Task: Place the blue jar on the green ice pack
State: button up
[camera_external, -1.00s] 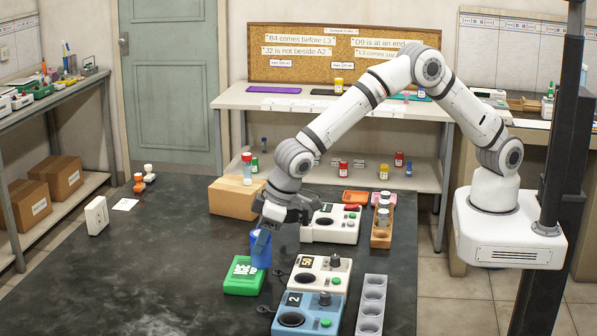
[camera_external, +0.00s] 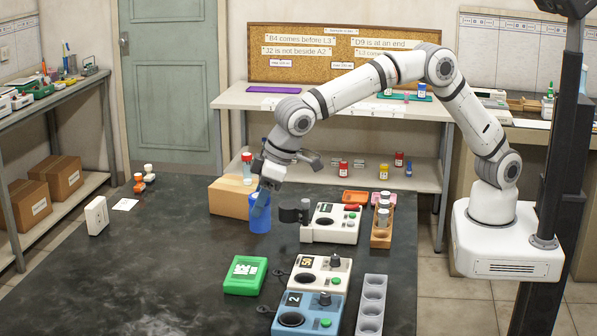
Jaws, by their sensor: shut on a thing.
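The blue jar (camera_external: 260,222) is upright in front of the cardboard box. My gripper (camera_external: 262,203) comes down from above and is shut on the jar's upper part. The green ice pack (camera_external: 233,288), a flat green block with white markings on top, lies on the dark table nearer the camera. In the picture the jar is above and slightly right of the pack, with dark tabletop showing between them. I cannot tell how high the jar is above the table. The pack's top is uncovered.
A cardboard box (camera_external: 229,203) stands behind the jar. White (camera_external: 330,231) and blue (camera_external: 318,304) devices with dark round wells are to the right, beside a grey rack (camera_external: 371,305). A dark round object (camera_external: 290,213) is right of the jar.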

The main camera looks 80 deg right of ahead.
notch_tip(320, 180, down, 9)
jog(key=shift+f+p, duration=0.1)
jog(key=shift+p, duration=0.6)
jog(key=shift+f, duration=0.2)
jog(key=o, duration=1.1)
jog(key=shift+r, duration=0.2)
jog(key=shift+r, duration=0.2)
jog(key=b+v, duration=0.1)
jog(key=v, duration=1)
jog(key=shift+s+r+b, duration=0.2)
jog(key=shift+r+b, duration=0.1)
jog(key=shift+b, duration=0.05)
